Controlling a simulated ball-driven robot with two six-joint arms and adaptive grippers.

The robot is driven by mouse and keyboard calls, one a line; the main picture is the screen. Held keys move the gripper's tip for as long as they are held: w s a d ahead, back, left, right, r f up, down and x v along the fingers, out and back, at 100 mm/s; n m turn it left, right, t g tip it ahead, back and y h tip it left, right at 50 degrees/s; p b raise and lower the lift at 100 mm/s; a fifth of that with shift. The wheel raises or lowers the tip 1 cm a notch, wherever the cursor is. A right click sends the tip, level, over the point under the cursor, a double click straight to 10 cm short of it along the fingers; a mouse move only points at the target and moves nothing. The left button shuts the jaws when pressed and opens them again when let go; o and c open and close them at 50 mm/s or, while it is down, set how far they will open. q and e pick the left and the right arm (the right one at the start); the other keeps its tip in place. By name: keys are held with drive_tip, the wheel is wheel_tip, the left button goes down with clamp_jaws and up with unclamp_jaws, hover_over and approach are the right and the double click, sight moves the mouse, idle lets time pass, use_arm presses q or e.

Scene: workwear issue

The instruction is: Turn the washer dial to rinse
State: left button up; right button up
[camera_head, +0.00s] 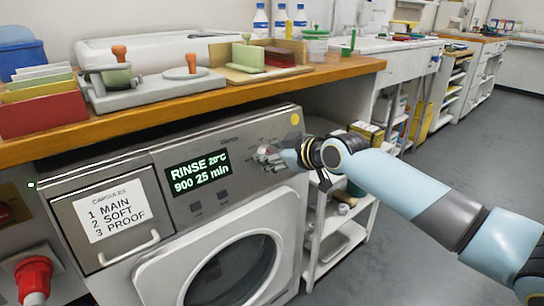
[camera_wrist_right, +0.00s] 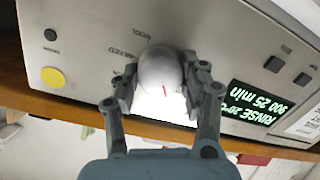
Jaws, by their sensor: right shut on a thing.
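The washer (camera_head: 165,190) stands under the wooden counter. Its display (camera_head: 200,173) reads "RINSE 20°C 900 25 min", and it also shows in the right wrist view (camera_wrist_right: 255,108). The silver dial (camera_wrist_right: 160,72) has a red mark on its face. In the head view the dial (camera_head: 267,154) is partly covered by my right gripper (camera_head: 280,155). My right gripper (camera_wrist_right: 163,92) is shut on the dial, with one finger on each side. My left gripper is not in view.
A capsule drawer (camera_head: 110,215) with a label and handle is left of the display. The round door (camera_head: 225,268) is below. A yellow button (camera_head: 295,119) sits above the dial. A shelf rack (camera_head: 335,235) stands right of the washer. Grey floor lies open at the right.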

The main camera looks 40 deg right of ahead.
drive_tip(key=shift+n, duration=0.8)
drive_tip(key=o, duration=1.2)
drive_tip(key=v, duration=1.2)
drive_tip(key=shift+a, duration=0.1)
drive_tip(key=shift+s, duration=0.1)
